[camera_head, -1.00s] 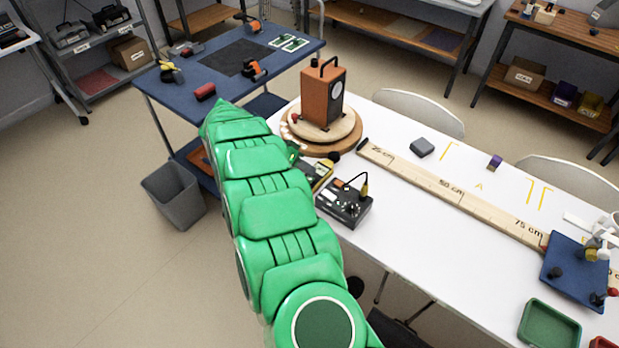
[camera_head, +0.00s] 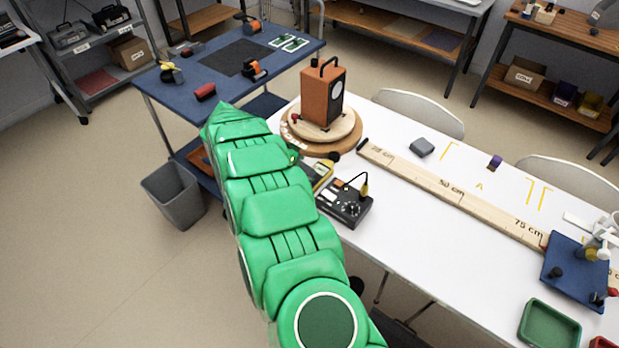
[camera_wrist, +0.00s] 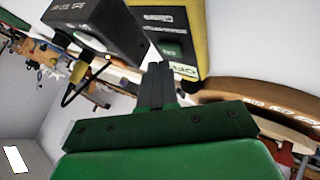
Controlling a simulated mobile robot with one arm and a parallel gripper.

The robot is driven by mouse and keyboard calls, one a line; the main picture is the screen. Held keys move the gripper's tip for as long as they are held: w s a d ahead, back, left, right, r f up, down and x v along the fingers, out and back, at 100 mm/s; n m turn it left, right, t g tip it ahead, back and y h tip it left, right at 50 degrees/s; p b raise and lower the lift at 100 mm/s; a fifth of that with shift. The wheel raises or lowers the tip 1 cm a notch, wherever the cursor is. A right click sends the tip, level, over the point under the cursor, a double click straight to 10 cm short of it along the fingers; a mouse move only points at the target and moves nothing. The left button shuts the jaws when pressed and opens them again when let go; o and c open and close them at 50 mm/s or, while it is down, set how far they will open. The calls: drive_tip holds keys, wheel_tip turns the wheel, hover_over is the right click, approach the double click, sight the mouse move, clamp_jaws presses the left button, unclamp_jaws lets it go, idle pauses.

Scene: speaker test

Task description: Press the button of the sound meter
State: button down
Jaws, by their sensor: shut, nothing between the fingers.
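A yellow-cased device with a dark face, which I take to be the sound meter, lies on the white table; in the head view only part of it (camera_head: 323,172) shows beside my green arm. In the wrist view the sound meter (camera_wrist: 196,42) fills the top centre, with a green patch (camera_wrist: 171,48) on its face, perhaps the button. My gripper (camera_wrist: 159,68) is shut and empty, its dark fingertips just below the green patch in the picture. I cannot tell whether they touch the meter. In the head view my gripper is hidden behind the arm.
A black control box (camera_head: 345,203) with a cable stands right beside the meter. A round wooden turntable (camera_head: 352,138) with an orange speaker (camera_head: 322,95) is behind it. A wooden ruler board (camera_head: 435,185) runs along the white table. A blue cart (camera_head: 290,62) stands left.

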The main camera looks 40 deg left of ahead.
drive_tip(key=shift+f, duration=0.45)
idle(0.6)
drive_tip(key=shift+r, duration=0.95)
wheel_tip(320, 180, up, 6)
idle(0.8)
idle(0.4)
